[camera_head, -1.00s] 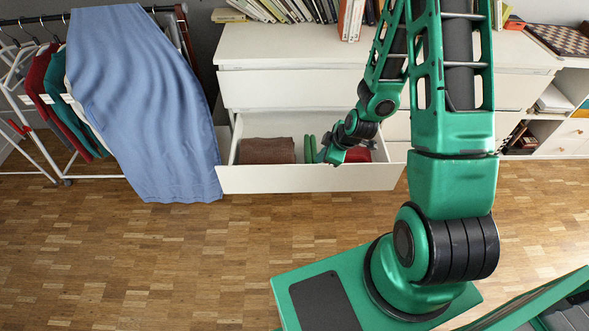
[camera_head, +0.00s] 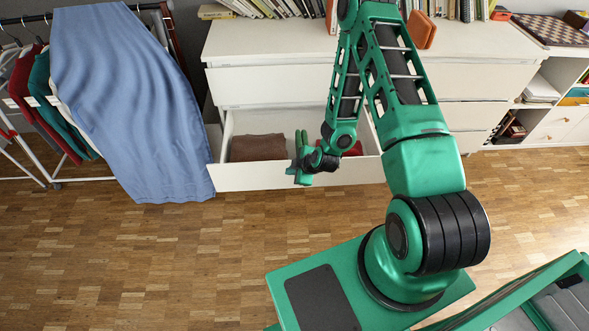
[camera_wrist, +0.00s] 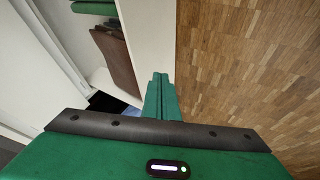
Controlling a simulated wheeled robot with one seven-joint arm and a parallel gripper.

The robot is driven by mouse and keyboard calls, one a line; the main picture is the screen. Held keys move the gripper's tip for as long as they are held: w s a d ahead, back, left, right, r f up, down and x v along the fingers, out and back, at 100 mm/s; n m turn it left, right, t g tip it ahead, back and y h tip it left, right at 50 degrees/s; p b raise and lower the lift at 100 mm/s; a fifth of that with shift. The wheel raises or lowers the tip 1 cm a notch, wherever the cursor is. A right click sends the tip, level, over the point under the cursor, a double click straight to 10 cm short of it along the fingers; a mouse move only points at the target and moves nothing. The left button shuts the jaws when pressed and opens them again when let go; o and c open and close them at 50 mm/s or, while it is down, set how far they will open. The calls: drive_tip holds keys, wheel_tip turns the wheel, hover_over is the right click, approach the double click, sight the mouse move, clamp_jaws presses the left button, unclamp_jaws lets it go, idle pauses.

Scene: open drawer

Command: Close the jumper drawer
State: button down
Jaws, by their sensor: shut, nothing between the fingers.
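The open white drawer (camera_head: 235,180) sticks out of the white dresser (camera_head: 262,86) in the head view. In the wrist view my shut fingers (camera_wrist: 159,85) overlap the edge of the drawer front (camera_wrist: 148,35), with the wooden floor on the other side. I cannot tell whether they touch the panel.
A clothes rack with a blue cloth (camera_head: 130,100) stands left, close to the drawer's left end. Books (camera_head: 270,8) stand on the dresser top. Shelves with a chessboard (camera_head: 550,30) are at right. The wooden floor (camera_head: 130,255) before the drawer is clear.

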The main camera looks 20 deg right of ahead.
sight(282, 166)
drive_tip(key=w+f, duration=0.1)
drive_tip(key=w, duration=0.2)
drive_tip(key=w+f, duration=0.1)
drive_tip(key=w, duration=0.1)
drive_tip(key=shift+d+f, duration=0.15)
drive_tip(key=shift+f, duration=0.15)
drive_tip(key=shift+w+d, duration=0.15)
drive_tip(key=shift+w, duration=0.15)
drive_tip(key=shift+w, duration=0.1)
